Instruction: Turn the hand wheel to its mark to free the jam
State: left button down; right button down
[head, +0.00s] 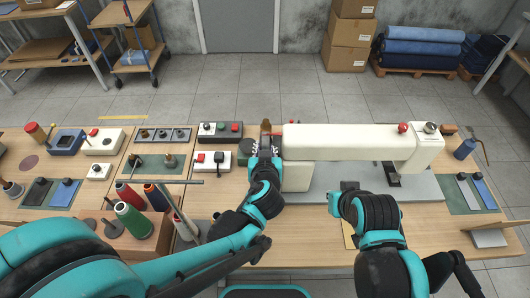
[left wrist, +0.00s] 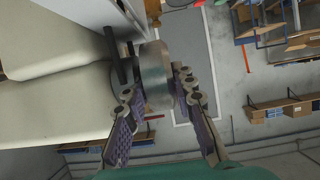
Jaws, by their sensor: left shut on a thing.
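The white sewing machine (head: 350,142) stands on the table, its long arm running left to right. The hand wheel (left wrist: 154,72) is a grey metal disc at the machine's left end, seen nearly edge-on in the left wrist view. My left gripper (head: 266,143) is at that end, and its fingers (left wrist: 156,88) are shut on the wheel's rim, one on each side. A brown piece (head: 266,127) shows just beyond the fingers. The wheel's mark cannot be made out. My right gripper (head: 347,187) hangs in front of the machine, apart from it; its jaws are not clear.
Thread cones (head: 134,220) stand at the front left, near my left arm. Switch boxes (head: 220,132) lie just left of the machine. The bare wooden tabletop shows at the front right.

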pick_arm(q)
jog(key=shift+f+t+b, duration=0.15)
jog(key=shift+t+b, duration=0.25)
jog(key=shift+b, duration=0.1)
jog(key=c, duration=1.5)
grip_release()
jog(key=shift+c, duration=0.2)
jog(key=shift+s, duration=0.1)
jog(key=v, duration=1.2)
